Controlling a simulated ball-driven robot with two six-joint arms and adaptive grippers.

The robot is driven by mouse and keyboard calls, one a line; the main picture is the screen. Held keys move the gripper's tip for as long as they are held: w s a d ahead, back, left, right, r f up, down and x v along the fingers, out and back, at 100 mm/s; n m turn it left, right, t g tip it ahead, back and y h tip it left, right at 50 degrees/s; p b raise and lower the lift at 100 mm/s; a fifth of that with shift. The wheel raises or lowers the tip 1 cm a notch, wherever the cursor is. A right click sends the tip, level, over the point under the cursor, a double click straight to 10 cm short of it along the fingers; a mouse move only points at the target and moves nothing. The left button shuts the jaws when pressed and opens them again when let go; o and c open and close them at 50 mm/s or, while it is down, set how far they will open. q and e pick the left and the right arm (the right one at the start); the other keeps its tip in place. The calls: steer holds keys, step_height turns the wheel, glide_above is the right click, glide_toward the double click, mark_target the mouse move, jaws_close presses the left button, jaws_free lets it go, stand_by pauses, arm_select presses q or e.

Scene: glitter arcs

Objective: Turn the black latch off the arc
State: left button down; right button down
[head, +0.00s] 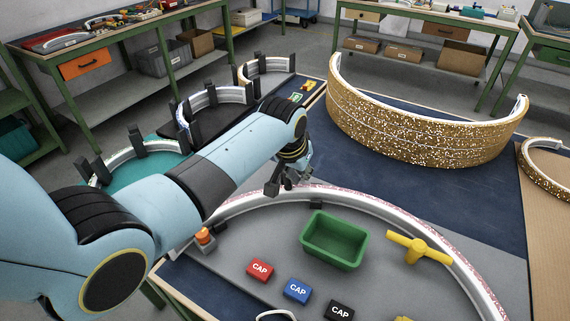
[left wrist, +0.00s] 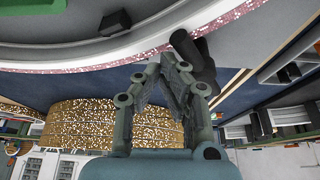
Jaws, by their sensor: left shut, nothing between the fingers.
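The large arc (head: 372,204), white with a pink glitter edge, curves across the grey board; its edge also crosses the top of the left wrist view (left wrist: 120,60). A black latch (left wrist: 197,52) shows at the arc's edge in the left wrist view, partly behind my fingers. In the head view it is hard to separate from my dark gripper. My left gripper (head: 284,186) is at the far edge of the arc, fingers shut and empty, close beside the latch; I cannot tell whether they touch. It also shows in the left wrist view (left wrist: 162,70). My right gripper is out of view.
Inside the arc are a small black block (head: 316,205), a green bin (head: 334,240), a yellow T-handle (head: 418,247) and red, blue and black CAP blocks (head: 260,270). A gold glitter arc (head: 420,125) stands beyond on blue matting. Smaller arcs with black posts stand at left.

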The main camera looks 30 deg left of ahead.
arm_select(q)
steer(key=shift+f+b, duration=0.3)
steer(key=shift+f, duration=0.3)
steer(key=shift+r, duration=0.1)
steer(key=shift+r+p, duration=0.15)
steer(key=shift+p, duration=0.35)
steer(key=shift+s, duration=0.1)
